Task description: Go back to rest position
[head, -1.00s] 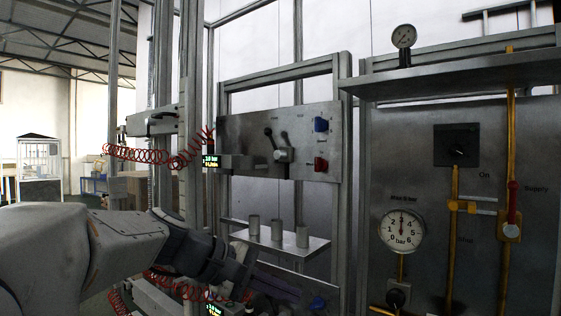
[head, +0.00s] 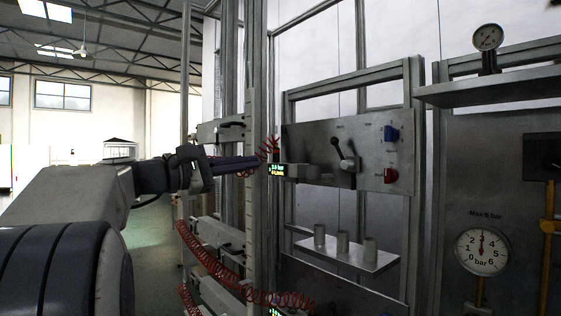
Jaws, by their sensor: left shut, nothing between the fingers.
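My left gripper (head: 238,165) comes in from the left in the head view. Its fingers are shut with nothing between them, and they point right, towards the metal frame. It appears in front of the frame posts, left of the small green-lit display (head: 277,170); I cannot tell how far apart they are. My right gripper is not in view.
A steel panel (head: 310,143) carries a black lever (head: 337,146), a blue knob (head: 391,133) and a red knob (head: 390,175). Below it a shelf (head: 335,250) holds three grey cylinders. Red coiled hoses (head: 210,262) hang by the posts. A pressure gauge (head: 481,251) is at right.

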